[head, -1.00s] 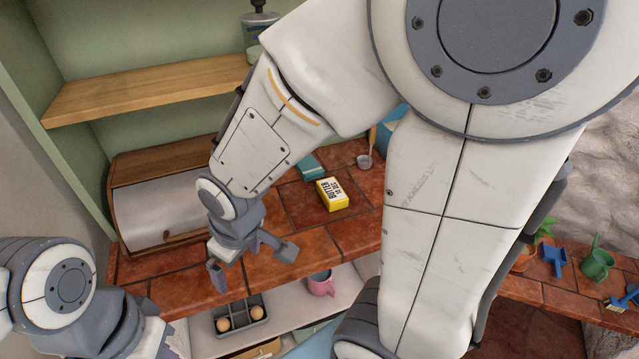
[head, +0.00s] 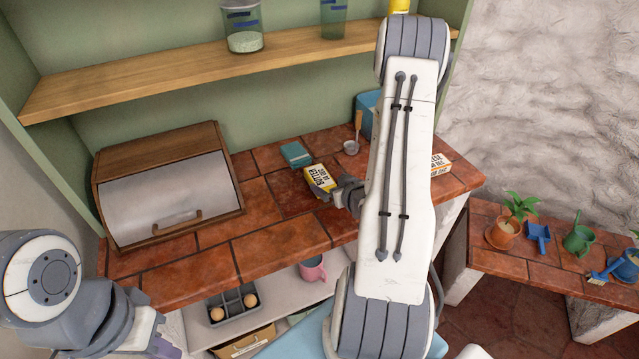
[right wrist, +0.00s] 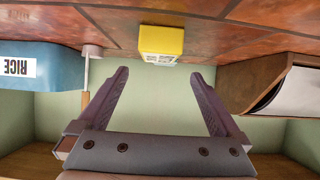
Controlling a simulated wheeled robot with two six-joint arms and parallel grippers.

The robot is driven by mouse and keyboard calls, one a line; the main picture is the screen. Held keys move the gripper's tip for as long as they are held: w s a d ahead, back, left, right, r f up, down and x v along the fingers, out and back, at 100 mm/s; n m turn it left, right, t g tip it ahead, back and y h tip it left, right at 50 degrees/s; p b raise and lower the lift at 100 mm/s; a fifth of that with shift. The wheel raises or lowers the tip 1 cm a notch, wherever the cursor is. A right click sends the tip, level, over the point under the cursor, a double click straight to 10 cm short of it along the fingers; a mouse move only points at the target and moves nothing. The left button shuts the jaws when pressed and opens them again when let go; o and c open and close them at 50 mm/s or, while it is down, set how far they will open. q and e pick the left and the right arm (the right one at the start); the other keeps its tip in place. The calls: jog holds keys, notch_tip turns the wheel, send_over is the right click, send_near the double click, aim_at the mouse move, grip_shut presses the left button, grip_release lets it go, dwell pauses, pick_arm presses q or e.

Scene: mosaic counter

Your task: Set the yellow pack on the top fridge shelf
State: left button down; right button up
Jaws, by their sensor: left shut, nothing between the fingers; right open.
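The yellow pack (head: 319,178), lettered BUTTER, lies on the red-tiled counter (head: 290,235). My right gripper (head: 338,194) is at its near right side in the head view. In the right wrist view my right gripper (right wrist: 159,75) is open and empty, and the yellow pack (right wrist: 161,42) lies beyond the fingertips, centred between them. My left gripper (head: 166,345) is partly visible at the bottom left, shut and away from the pack. A white-shelved space (head: 185,296) opens under the counter; I cannot tell whether it is the fridge.
A wooden bread box (head: 165,185) stands left of the pack, a teal box (head: 296,154) behind it. An orange-white pack (head: 440,163) lies right of my right arm. Below are a pink mug (head: 313,269) and an egg tray (head: 232,304). A wooden shelf (head: 160,75) runs above.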

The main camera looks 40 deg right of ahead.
aim_at(320, 176)
jog(key=shift+w+f+b, duration=0.5)
jog(key=shift+f, duration=0.1)
jog(key=shift+w+d+f+p, duration=0.15)
jog(key=shift+w+p, duration=0.15)
jog(key=shift+w, duration=0.2)
jog(key=shift+w+d+p, duration=0.15)
jog(key=shift+w+p, duration=0.1)
jog(key=shift+w, duration=0.2)
jog(key=p+x, duration=0.2)
jog(key=x, duration=0.3)
jog(key=shift+f, duration=0.15)
jog(key=shift+w+d+f, duration=0.1)
jog(key=shift+w+f, duration=0.1)
jog(key=shift+w, duration=0.05)
grip_shut()
pick_arm(q)
jog(key=shift+r, duration=0.6)
jog(key=shift+f, duration=0.1)
pick_arm(e)
jog(key=shift+r, duration=0.2)
